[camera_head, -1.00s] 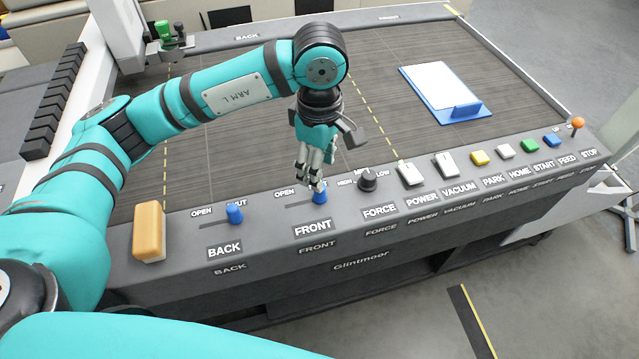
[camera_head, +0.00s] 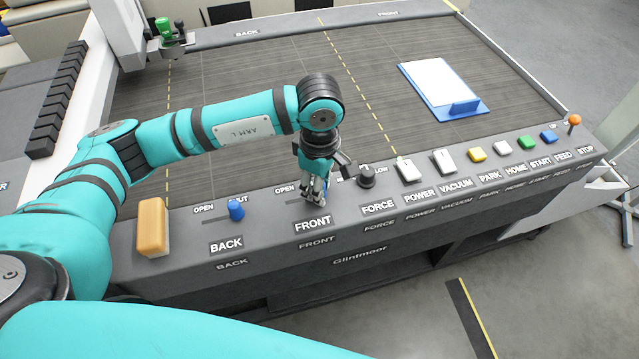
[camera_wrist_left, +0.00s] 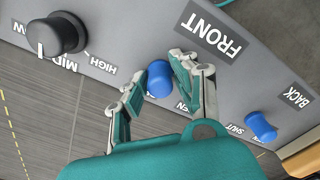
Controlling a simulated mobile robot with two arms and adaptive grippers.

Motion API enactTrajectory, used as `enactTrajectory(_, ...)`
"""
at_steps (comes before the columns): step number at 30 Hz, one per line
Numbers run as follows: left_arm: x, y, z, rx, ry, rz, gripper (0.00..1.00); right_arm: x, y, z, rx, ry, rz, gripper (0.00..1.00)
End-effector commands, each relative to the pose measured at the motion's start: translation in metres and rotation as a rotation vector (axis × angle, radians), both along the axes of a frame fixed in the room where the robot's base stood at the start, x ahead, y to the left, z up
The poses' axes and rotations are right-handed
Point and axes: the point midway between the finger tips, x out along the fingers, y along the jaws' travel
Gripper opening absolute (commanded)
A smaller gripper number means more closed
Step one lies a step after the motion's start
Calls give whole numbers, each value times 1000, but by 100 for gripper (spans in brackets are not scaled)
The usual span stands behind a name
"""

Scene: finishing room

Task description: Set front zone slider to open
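The front zone slider's blue knob (camera_wrist_left: 159,80) shows in the left wrist view, on the grey panel beside the FRONT label (camera_wrist_left: 216,34). My left gripper (camera_wrist_left: 160,76) points down at it, with its fingers apart on either side of the knob. Small gaps seem to remain, though contact is hard to judge. In the head view my left gripper (camera_head: 315,196) is over the front slider, behind the FRONT label (camera_head: 313,223), and hides the knob and the SHUT word. The OPEN word (camera_head: 285,189) shows to its left. My right gripper is not in view.
The back slider's blue knob (camera_head: 236,209) stands at its SHUT side. The black force knob (camera_head: 367,177) is close to the right of my left gripper. Further right are white switches (camera_head: 409,169) and coloured buttons. An orange block (camera_head: 153,227) lies at the left end.

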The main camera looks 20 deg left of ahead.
Motion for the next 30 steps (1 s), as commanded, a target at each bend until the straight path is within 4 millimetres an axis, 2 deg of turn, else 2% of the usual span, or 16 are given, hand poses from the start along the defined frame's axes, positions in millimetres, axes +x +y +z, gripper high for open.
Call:
enactTrajectory(1, 0, 0, 0, 0, 0, 0, 19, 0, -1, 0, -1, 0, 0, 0)
enactTrajectory(6, 0, 0, 0, 0, 0, 0, 0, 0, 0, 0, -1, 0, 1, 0)
enactTrajectory(16, -2, 4, -1, 1, -1, 1, 0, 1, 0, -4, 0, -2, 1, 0)
enactTrajectory(24, -27, 43, -5, 2, -2, 2, 0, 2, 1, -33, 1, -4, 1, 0)
enactTrajectory(30, -36, 54, 0, 2, 0, 0, 0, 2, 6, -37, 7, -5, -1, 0)
